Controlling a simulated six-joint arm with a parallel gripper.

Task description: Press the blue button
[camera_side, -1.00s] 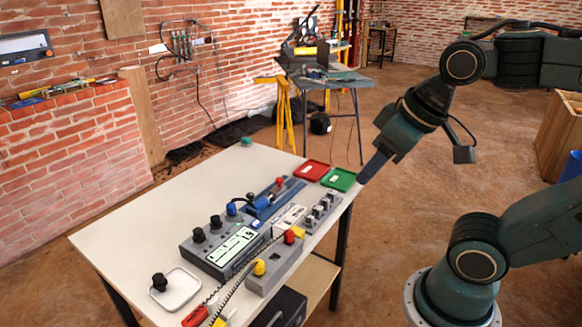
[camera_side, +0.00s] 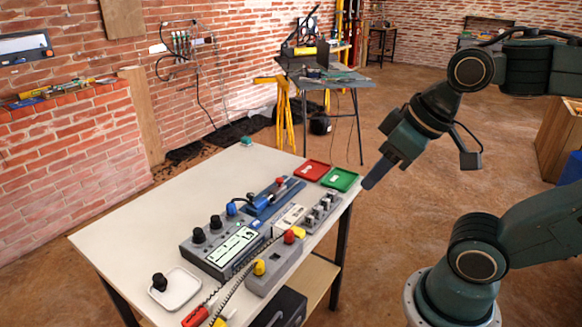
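A round blue knob or button (camera_side: 231,208) stands on the white table, just behind the grey control box. A blue device (camera_side: 268,199) with a red top is right beside it. A small teal button (camera_side: 246,141) sits alone near the table's far corner. I cannot tell for sure which of these is the blue button. My gripper (camera_side: 371,182) is off the table's right edge, beside the green tray and apart from all the buttons. It points down and to the left. Its fingers show as one dark shape, so their opening is hidden.
The white table (camera_side: 150,225) holds a grey box (camera_side: 222,246) with black knobs, a red-and-yellow button box (camera_side: 275,265), a switch block (camera_side: 322,211), a red tray (camera_side: 311,170) and a green tray (camera_side: 340,179). Coiled cables lie at the front. The table's far left is bare.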

